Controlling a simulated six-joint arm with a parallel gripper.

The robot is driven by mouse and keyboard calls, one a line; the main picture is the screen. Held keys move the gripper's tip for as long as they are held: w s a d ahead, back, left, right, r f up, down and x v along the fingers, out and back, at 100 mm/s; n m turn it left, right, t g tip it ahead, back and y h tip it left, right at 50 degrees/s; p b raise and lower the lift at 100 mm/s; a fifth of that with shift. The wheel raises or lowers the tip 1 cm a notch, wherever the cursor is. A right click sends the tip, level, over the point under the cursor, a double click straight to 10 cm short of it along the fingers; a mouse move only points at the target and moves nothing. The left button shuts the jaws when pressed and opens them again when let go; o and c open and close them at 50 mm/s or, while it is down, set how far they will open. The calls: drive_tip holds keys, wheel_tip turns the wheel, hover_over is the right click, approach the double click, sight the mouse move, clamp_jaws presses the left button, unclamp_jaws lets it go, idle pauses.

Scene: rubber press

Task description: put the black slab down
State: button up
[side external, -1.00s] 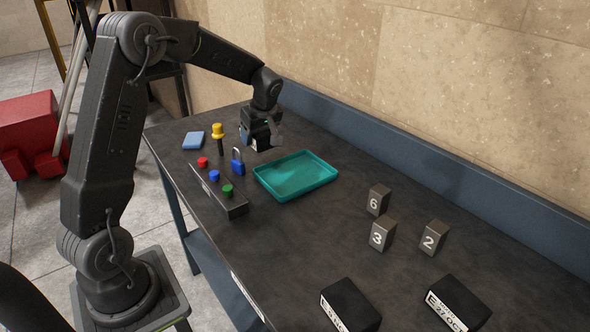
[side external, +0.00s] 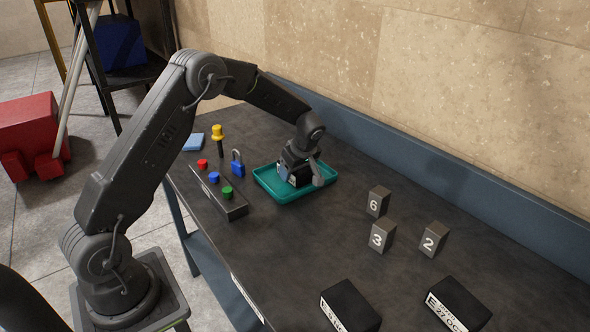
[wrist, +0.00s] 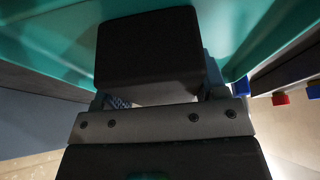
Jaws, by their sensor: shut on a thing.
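My gripper (side external: 300,178) is low over the teal tray (side external: 268,187) in the side view, pointing down. It is shut on the black slab (wrist: 150,50), which fills the upper middle of the wrist view between the fingers. In the side view the slab is mostly hidden by the gripper; a dark part with a pale edge shows inside the tray's outline. The tray also shows in the wrist view (wrist: 50,35), around the slab. I cannot tell whether the slab touches the tray floor.
A button box with red, blue and green buttons (side external: 228,204), a blue padlock (side external: 238,167) and a yellow-topped post (side external: 218,133) stand left of the tray. Numbered blocks (side external: 378,201) stand to the right. Two labelled black slabs (side external: 350,306) (side external: 460,302) lie at the front right.

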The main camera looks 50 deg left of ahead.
drive_tip(key=shift+f, duration=0.1)
drive_tip(key=o, duration=1.1)
drive_tip(key=v, duration=1.2)
drive_tip(key=s+d+r+m+t+h, duration=0.2)
drive_tip(key=s+d+r+m, duration=0.5)
drive_tip(key=s+r, duration=0.4)
drive_tip(key=s+d+m+t, duration=0.1)
drive_tip(key=s+d+m, duration=0.1)
drive_tip(key=s, duration=0.4)
drive_tip(key=s+d+m+t+h, duration=0.1)
drive_tip(key=s+d+m, duration=0.2)
drive_tip(key=s+m, duration=0.2)
drive_tip(key=s+d+f+m+t+h, duration=0.1)
drive_tip(key=s+d+m, duration=0.1)
drive_tip(key=s+m, duration=0.2)
drive_tip(key=shift+s+d+f+t, duration=0.1)
drive_tip(key=shift+s+t, duration=0.05)
drive_tip(key=shift+s, duration=0.8)
drive_tip(key=shift+s+d+t, duration=0.1)
drive_tip(key=shift+s+t, duration=0.05)
drive_tip(key=shift+s, duration=0.75)
